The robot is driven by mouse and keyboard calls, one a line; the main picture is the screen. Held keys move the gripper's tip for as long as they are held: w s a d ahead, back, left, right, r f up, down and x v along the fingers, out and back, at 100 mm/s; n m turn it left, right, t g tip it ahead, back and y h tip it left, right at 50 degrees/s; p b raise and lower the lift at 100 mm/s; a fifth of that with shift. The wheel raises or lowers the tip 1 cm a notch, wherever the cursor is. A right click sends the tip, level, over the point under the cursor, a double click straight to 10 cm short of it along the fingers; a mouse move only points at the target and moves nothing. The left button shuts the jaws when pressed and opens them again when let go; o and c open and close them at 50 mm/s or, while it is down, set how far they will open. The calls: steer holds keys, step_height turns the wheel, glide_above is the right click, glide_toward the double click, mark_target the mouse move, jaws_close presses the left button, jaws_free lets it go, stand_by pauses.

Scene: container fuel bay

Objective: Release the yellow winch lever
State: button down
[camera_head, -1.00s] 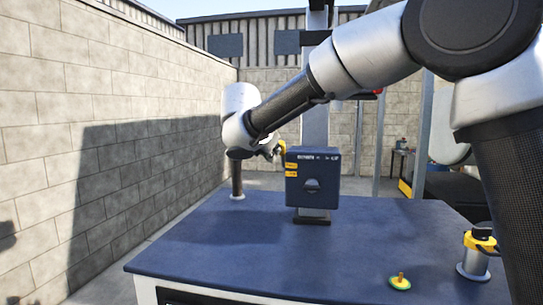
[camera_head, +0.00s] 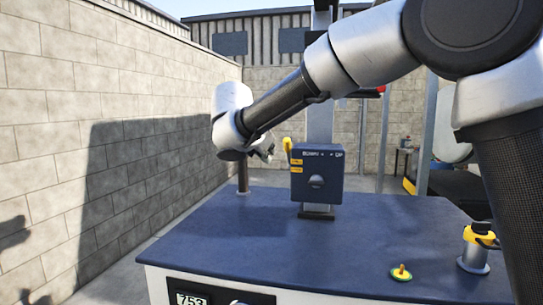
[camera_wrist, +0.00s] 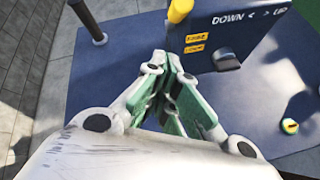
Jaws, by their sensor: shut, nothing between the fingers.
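The yellow winch lever (camera_head: 287,150) sticks up at the left side of a dark blue winch box (camera_head: 329,184) on a post. In the wrist view the yellow lever (camera_wrist: 180,10) shows at the top edge, beyond my fingertips, and the winch box (camera_wrist: 262,45) fills the upper right with the words DOWN and UP. My gripper (camera_head: 266,152) is left of the lever, with a small gap between them. In the wrist view my gripper (camera_wrist: 167,62) has its green-padded fingers together at the tips, with nothing between them.
The blue deck (camera_head: 250,235) is mostly clear. A dark post (camera_head: 243,178) stands at its far left. A green and yellow disc with a knob (camera_head: 401,273) and a yellow-topped cylinder (camera_head: 474,250) are at the right. A block wall (camera_head: 60,120) runs along the left.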

steer(key=v, duration=0.7)
steer(key=shift+r, duration=0.25)
steer(key=shift+w, duration=0.15)
steer(key=s+d+f+m+g, duration=0.35)
steer(key=f+m, duration=0.25)
steer(key=f, duration=0.3)
steer(key=s+d+f+m+g+y, duration=0.1)
steer(key=s+d+f+m, duration=0.15)
steer(key=d, duration=0.25)
steer(key=s+d+f+m+g, duration=0.1)
steer(key=s+d+m+g, duration=0.15)
steer(key=d, duration=0.25)
steer(key=s+d+f+m+y, duration=0.1)
steer(key=s+d+m, duration=0.7)
steer(key=d, duration=0.5)
steer(key=s+d+f+m+y, duration=0.1)
steer(key=s+d+f+m, duration=0.1)
steer(key=s+d+m, duration=0.6)
steer(key=s+d, duration=0.5)
steer(key=d, duration=0.1)
steer(key=shift+f+m+t+y, duration=0.3)
steer(key=shift+f+m+y, duration=0.05)
steer(key=shift+m+y, duration=0.05)
